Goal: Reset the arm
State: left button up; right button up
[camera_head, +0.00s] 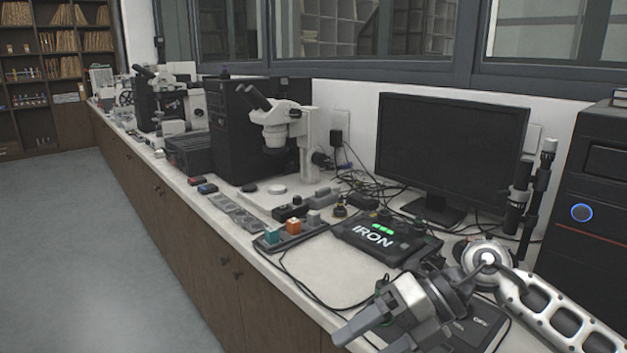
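My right arm comes in from the lower right, over the bench. Its grey gripper (366,340) points to the lower left near the front edge of the bench. Its two fingers are spread apart with nothing visible between them; the nearer finger is partly cut off by the bottom of the picture. A black panel marked "OFF" (482,322) lies under and beside the gripper and is partly hidden by it. My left arm and gripper are not in view.
A black unit lettered "IRON" (372,238) with green lights lies behind the gripper. A monitor (450,150), a white microscope (283,125), a black computer tower (595,200) and loose cables crowd the bench. The floor (80,250) at left is clear.

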jog(key=s+a+r+m+t+y, duration=0.2)
jog(key=s+a+m+y, duration=0.15)
jog(key=a+y, duration=0.4)
jog(key=w+d+f+m+t+h, duration=0.1)
jog(key=d+f+m+t+h, duration=0.3)
jog(key=m+t, duration=0.65)
jog(key=w+d+f+m+t+h, duration=0.2)
jog(key=d+f+m+t+h, duration=0.4)
jog(key=m, duration=0.8)
jog(key=s+d+f+m+g+h, duration=0.2)
jog(key=s+f+m+g, duration=0.1)
jog(key=s+f, duration=0.3)
jog(key=s+d+f+m+g+h, duration=0.2)
jog(key=s+f+m+g+h, duration=0.1)
jog(key=s+f+m, duration=0.2)
notch_tip(320, 180, down, 4)
jog(key=shift+s+d+f, duration=0.25)
jog(key=shift+s, duration=0.85)
